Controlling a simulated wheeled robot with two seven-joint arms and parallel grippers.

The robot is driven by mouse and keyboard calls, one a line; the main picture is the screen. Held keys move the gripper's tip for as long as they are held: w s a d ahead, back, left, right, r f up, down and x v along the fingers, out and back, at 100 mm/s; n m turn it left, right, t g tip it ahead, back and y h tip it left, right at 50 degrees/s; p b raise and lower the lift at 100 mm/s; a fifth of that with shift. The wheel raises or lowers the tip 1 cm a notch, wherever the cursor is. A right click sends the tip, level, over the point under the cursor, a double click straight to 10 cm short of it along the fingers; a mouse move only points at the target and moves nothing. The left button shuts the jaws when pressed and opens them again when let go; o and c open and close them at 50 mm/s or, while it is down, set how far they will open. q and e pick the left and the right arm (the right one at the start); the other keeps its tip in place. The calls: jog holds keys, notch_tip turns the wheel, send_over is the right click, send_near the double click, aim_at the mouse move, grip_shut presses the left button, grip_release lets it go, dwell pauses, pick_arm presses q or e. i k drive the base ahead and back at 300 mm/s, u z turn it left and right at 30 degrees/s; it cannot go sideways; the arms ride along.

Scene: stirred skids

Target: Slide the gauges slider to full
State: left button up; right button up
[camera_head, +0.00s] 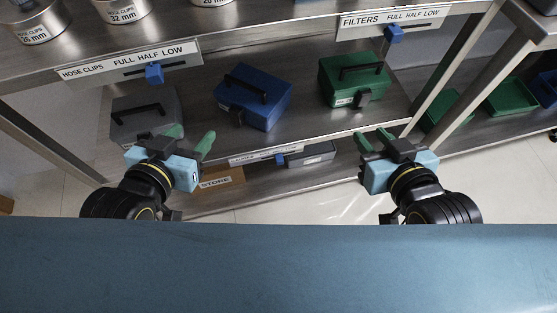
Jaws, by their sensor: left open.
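A small label strip (250,159) on the front edge of the lower shelf carries scale words too small to read surely; it may be the gauges one. Its blue slider knob (281,158) sits right of the strip's middle. My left gripper (191,138) is open and empty, left of that strip and apart from it. My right gripper (374,140) looks open and empty, well to the right of the strip. Neither gripper touches a slider.
Higher strips read hose clips (130,61) and filters (394,19), each with a blue knob. Grey (145,115), blue (253,97) and green (354,80) boxes stand on the shelf behind the grippers. A dark box (312,154) and a store carton (220,181) sit below.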

aim_at(278, 158)
jog(key=k, duration=0.5)
jog(key=z, duration=1.7)
jog(key=i, duration=1)
jog(key=u, duration=2.25)
